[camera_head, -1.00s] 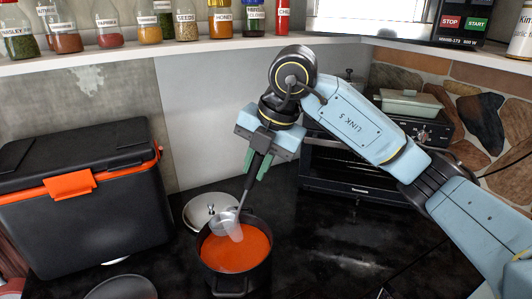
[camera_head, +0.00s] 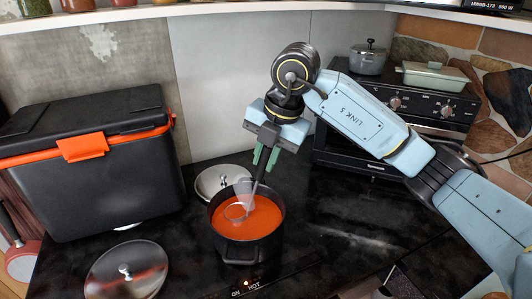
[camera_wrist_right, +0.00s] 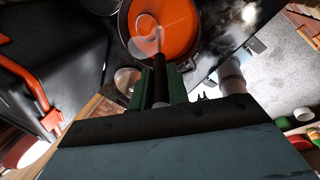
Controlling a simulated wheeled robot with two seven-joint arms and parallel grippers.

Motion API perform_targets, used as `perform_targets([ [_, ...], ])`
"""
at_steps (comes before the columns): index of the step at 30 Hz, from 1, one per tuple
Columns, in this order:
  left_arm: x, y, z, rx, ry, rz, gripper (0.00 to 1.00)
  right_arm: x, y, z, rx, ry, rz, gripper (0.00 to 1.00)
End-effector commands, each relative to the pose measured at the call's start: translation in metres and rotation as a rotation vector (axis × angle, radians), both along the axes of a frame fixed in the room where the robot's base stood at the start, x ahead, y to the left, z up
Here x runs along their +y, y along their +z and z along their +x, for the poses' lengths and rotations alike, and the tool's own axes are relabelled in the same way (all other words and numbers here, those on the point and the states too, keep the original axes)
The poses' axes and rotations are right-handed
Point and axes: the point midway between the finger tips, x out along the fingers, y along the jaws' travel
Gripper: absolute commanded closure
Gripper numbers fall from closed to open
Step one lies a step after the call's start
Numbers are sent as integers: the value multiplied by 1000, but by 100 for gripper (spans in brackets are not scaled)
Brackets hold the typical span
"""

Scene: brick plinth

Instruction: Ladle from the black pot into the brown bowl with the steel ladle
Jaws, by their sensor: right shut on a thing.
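The black pot (camera_head: 246,250) stands on the dark counter and holds orange-red liquid. My right gripper (camera_head: 265,160), with green fingers, is shut on the dark handle of the steel ladle (camera_head: 240,209), above the pot's back right. The ladle points down, and its pale, see-through-looking bowl overlaps the liquid inside the rim; how deep it sits is unclear. In the right wrist view the ladle's bowl (camera_wrist_right: 147,36) shows against the liquid in the pot (camera_wrist_right: 125,25). The brown bowl cannot be made out. My left gripper is not in view.
A lid (camera_head: 220,182) lies close behind the pot, and a glass lid (camera_head: 127,270) lies at front left. A black cooler with an orange latch (camera_head: 82,148) stands left. An oven (camera_head: 345,150) bearing a grey pot (camera_head: 368,61) and green dish (camera_head: 435,77) is behind right. Counter right of the pot is clear.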

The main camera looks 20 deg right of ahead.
Motion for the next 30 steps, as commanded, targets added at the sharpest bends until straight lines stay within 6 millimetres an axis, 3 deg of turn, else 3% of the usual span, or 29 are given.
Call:
perform_targets([
  [7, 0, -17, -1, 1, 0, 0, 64, 0, -22, 0, 0, 0, 1, 100],
  [30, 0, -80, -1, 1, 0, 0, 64, -19, -45, -30, -138, 1, 86, 100],
])
